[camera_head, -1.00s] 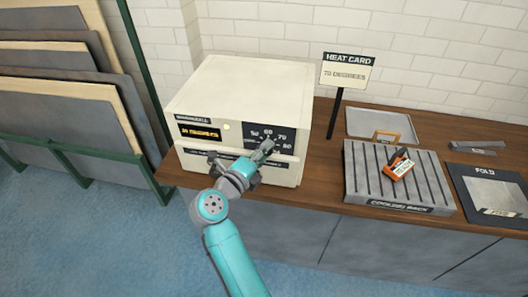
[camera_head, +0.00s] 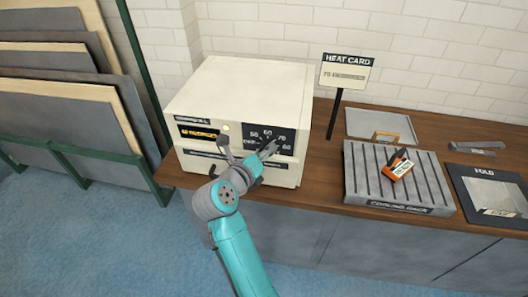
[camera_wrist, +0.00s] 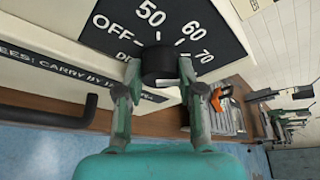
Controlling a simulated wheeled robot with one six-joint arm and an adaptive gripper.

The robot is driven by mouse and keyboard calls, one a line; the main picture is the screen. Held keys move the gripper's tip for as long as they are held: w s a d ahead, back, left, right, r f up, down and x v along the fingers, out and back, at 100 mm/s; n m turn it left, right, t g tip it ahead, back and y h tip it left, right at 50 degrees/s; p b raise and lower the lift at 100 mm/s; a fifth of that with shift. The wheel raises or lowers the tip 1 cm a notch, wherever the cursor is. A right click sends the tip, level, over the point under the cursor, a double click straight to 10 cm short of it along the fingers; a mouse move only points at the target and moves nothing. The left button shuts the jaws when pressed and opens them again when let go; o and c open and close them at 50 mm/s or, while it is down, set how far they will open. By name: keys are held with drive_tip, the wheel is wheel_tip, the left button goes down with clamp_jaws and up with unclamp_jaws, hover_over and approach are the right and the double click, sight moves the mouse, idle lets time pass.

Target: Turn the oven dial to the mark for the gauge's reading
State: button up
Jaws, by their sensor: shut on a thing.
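The cream oven (camera_head: 240,90) stands at the left end of the wooden counter. Its black dial panel (camera_head: 285,136) carries OFF, 50, 60, 70 and a further mark; OFF, 50, 60 and 70 are clear in the wrist view (camera_wrist: 118,20). The dark round dial (camera_wrist: 159,62) sits between my two fingers. My gripper (camera_wrist: 159,78) is shut on it, one finger on each side. In the head view my gripper (camera_head: 268,150) covers most of the dial. The dial's pointer cannot be made out. A small orange-lettered display (camera_head: 198,133) on the oven front is too blurred to read.
A cooling rack (camera_head: 362,185) with an orange-handled item (camera_head: 399,166) stands to the right. A dark oven handle (camera_wrist: 78,118) juts out near my gripper in the wrist view.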

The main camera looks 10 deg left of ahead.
drive_tip(key=shift+f, duration=0.15)
drive_tip(key=o, duration=1.1)
drive_tip(key=shift+o, duration=0.2)
drive_tip(key=v, duration=0.8)
